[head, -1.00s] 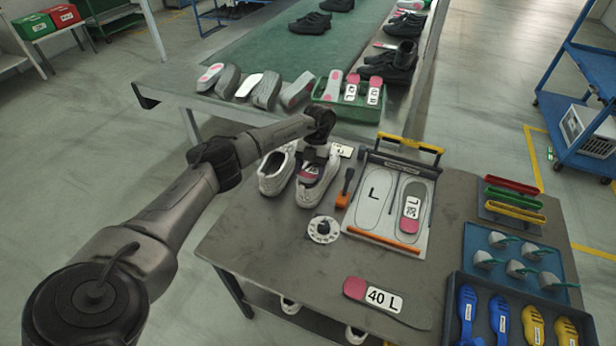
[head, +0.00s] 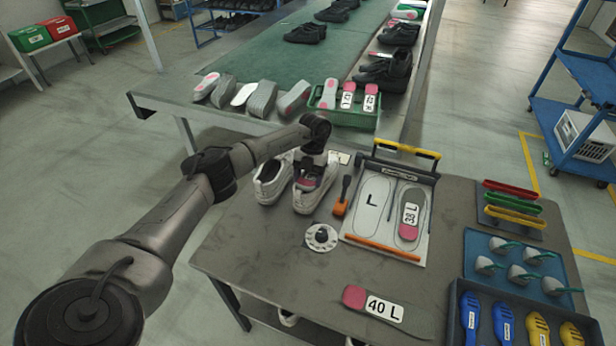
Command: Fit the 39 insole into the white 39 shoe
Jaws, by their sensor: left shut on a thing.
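Two white shoes stand side by side on the grey table. The right one (head: 309,201) is under my left gripper (head: 312,163), the other white shoe (head: 268,184) is just left of it. My left gripper points down at the shoe opening and is shut on an insole with a pink part (head: 308,182). The insole is partly inside the shoe; its front and its label are hidden. I cannot read a size on either shoe. My right gripper is out of view.
A template board (head: 360,237) holds a 38 L insole (head: 411,213). A 40 L insole (head: 383,307) lies at the table's front. An orange-handled tool (head: 341,206) and round dial (head: 321,237) sit near the shoes. A green tray (head: 340,117) holds more insoles behind.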

